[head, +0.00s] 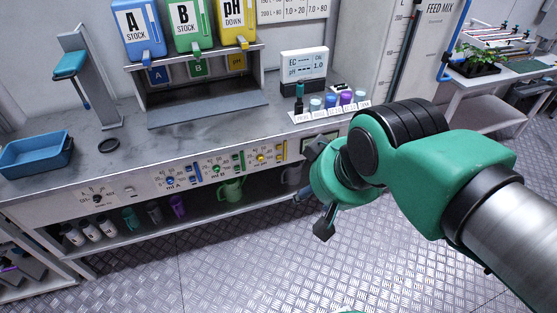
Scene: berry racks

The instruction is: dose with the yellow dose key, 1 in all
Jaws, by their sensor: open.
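Yellow controls sit at the right end of the bench's front panel: a round dial (260,157) and a narrow upright yellow piece (281,151) to its right. I cannot tell for sure which is the dose key. A yellow pH DOWN container (235,20) stands on the shelf above, with a yellow pH tag (237,62) beneath it. My gripper (309,191) is open and empty, in front of the bench, to the right of and below the yellow controls. It touches nothing that I can see.
Matching blue (170,181) and green (216,169) dials lie left of the yellow one. A meter (304,64) and small bottles (331,101) stand on the bench. A blue tray (36,153) is at the left. A green jug (230,190) sits below. The floor in front is clear.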

